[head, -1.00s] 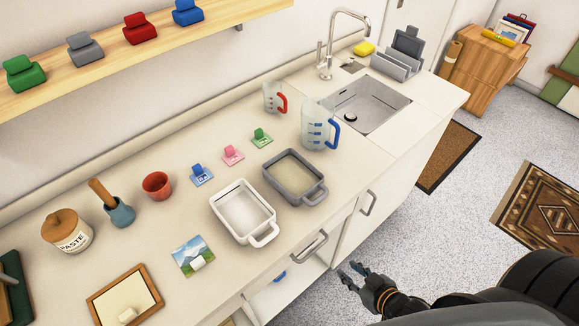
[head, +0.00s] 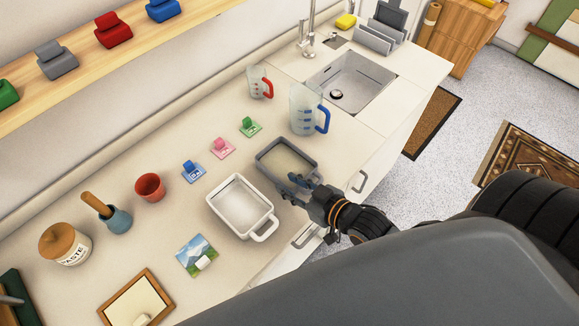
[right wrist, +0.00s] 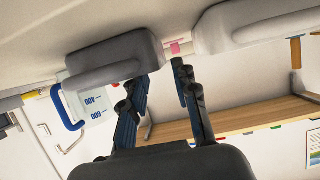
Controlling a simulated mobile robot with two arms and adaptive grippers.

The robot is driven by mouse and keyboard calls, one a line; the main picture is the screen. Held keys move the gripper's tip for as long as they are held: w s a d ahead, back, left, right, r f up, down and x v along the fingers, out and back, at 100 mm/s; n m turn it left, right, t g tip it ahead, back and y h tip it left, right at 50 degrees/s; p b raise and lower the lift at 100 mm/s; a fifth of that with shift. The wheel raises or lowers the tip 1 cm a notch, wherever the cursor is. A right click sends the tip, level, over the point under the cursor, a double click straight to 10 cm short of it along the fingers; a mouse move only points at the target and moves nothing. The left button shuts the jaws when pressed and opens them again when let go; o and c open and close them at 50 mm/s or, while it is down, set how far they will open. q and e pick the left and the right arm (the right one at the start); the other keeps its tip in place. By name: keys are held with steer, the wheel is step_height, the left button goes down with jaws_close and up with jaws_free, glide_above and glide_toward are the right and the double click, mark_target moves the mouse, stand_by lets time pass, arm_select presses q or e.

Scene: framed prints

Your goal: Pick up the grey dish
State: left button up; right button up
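The grey dish (head: 284,160) stands on the counter, right of the white dish (head: 240,207). My right gripper (head: 296,185) is at its front edge in the head view and hides its near handle. In the right wrist view the grey dish (right wrist: 115,58) is above the fingers, with its handle toward me. The fingers (right wrist: 160,75) are apart with a clear gap between them, and nothing is seen between them. I cannot tell whether they touch the dish. My left gripper is not in view.
A jug with a blue handle (head: 307,112) stands behind the grey dish, near the sink (head: 350,82). Small pink (head: 222,147) and green (head: 250,126) clips on cards lie behind it. A picture card (head: 197,255) lies front left.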

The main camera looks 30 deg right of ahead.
mark_target(276, 177)
steer(key=shift+w+a, duration=0.25)
steer(key=shift+w, duration=0.25)
steer(key=p+x, duration=0.1)
steer(key=x, duration=0.3)
steer(key=shift+w+a+f+p, duration=0.15)
steer(key=shift+w+a+p, duration=0.05)
steer(key=shift+w+p, duration=0.1)
steer(key=shift+s, duration=0.1)
jaws_close()
